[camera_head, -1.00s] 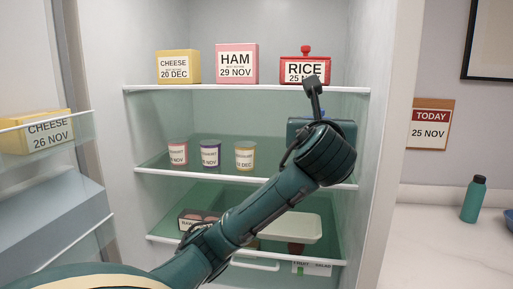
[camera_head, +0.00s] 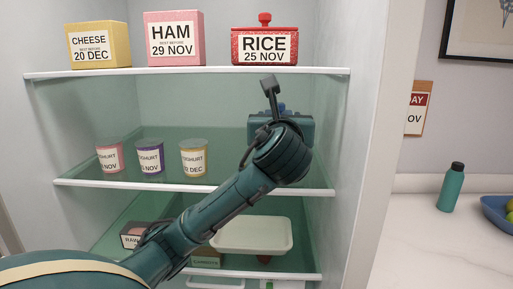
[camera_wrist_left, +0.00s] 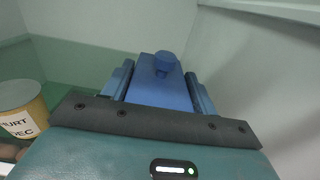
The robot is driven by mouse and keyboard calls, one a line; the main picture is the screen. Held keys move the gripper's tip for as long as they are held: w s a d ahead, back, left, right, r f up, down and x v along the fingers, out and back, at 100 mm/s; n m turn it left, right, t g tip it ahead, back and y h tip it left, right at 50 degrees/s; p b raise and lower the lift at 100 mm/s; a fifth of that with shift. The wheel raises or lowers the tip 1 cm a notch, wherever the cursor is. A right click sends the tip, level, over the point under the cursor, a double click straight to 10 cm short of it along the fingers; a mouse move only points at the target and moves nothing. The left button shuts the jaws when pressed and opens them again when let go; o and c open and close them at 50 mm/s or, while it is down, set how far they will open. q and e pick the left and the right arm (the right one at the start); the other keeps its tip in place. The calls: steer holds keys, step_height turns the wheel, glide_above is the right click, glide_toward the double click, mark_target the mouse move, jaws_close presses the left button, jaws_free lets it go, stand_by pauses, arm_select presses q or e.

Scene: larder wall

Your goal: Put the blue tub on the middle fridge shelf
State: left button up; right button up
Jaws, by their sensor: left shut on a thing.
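The blue tub (camera_wrist_left: 160,92) with a round knob on its lid sits between the fingers of my left gripper (camera_wrist_left: 160,85) in the left wrist view. My left gripper is shut on it. In the head view the tub (camera_head: 262,118) is mostly hidden behind my left wrist, at the right end of the middle fridge shelf (camera_head: 200,188). I cannot tell whether its base touches the shelf. My right gripper is not in view.
Several yoghurt pots, one yellow (camera_head: 193,158), stand on the middle shelf's left part. Cheese (camera_head: 97,45), ham (camera_head: 174,40) and a red rice tub (camera_head: 264,44) stand on the shelf above. A pale tray (camera_head: 252,235) lies below. The fridge's right wall (camera_head: 350,150) is close.

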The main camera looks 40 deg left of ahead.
arm_select(q)
step_height(320, 180, down, 2)
step_height(320, 180, down, 4)
steer(key=shift+r+b, duration=0.25)
steer(key=shift+b, duration=0.05)
steer(key=shift+f, duration=0.25)
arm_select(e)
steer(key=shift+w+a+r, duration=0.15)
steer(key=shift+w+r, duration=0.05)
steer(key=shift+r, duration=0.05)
arm_select(q)
steer(key=o, duration=1.3)
steer(key=shift+f, duration=0.15)
steer(key=shift+o, duration=0.2)
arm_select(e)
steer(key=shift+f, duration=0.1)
